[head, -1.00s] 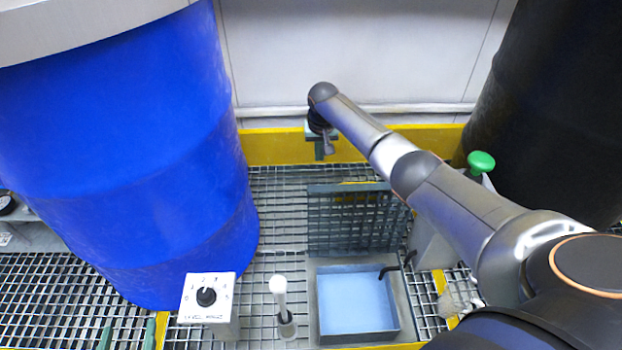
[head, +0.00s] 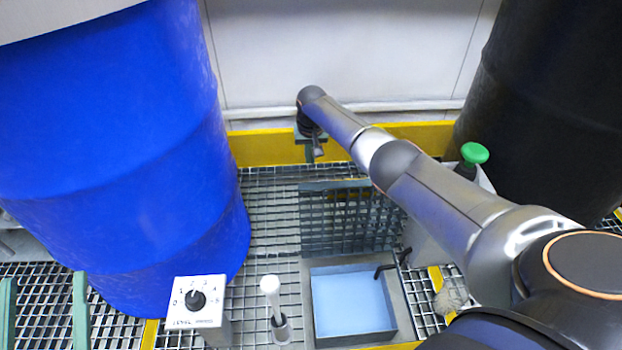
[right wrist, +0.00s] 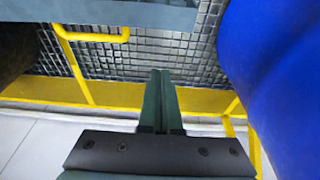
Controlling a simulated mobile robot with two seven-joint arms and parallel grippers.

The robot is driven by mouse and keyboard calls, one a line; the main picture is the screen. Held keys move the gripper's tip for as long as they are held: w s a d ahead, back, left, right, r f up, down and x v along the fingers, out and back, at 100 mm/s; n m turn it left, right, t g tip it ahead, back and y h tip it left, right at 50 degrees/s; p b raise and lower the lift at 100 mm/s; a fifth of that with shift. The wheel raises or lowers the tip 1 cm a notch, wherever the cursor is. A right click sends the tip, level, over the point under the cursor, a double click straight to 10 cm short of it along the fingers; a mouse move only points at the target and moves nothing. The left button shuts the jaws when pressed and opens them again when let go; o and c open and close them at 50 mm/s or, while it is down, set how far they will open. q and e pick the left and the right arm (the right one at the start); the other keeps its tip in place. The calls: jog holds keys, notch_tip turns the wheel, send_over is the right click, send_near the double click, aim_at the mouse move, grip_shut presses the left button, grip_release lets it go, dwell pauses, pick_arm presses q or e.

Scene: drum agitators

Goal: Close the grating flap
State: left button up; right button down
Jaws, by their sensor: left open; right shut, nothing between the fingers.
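The grating flap (head: 345,222) is a dark grey-green grid in a frame. It stands upright at the back edge of the square opening (head: 352,303), which has a light blue floor. My right gripper (head: 318,151) points down behind the flap, apart from it in the picture. In the right wrist view its green fingers (right wrist: 160,100) are together with nothing between them. My left gripper (head: 44,305) shows only as two spread green fingers at the lower left, well away from the flap.
A blue drum (head: 120,150) stands left and a black drum (head: 545,110) right. A dial box (head: 197,305), a white-knobbed lever (head: 272,300) and a green button (head: 474,153) surround the opening. A yellow rail (right wrist: 75,65) shows in the right wrist view.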

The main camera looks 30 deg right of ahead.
pick_arm(q)
jog(key=s+d+r+m+h+b, duration=0.1)
jog(key=s+r+m+h+b, duration=0.1)
jog(key=s+r+m+h, duration=0.3)
jog(key=shift+s+r+t+h, duration=0.15)
jog(key=shift+r+t+h, duration=0.25)
jog(key=shift+r+h, duration=0.45)
pick_arm(e)
jog(key=shift+s+a+f, duration=0.2)
jog(key=shift+s+f, duration=0.2)
jog(key=shift+f, duration=0.45)
jog(key=shift+s+a+f, duration=0.25)
jog(key=shift+s+f, duration=0.15)
jog(key=shift+f, duration=0.45)
jog(key=shift+s+a+f, duration=0.2)
jog(key=shift+s+f, duration=0.2)
jog(key=shift+f, duration=0.45)
pick_arm(q)
jog(key=shift+f, duration=0.1)
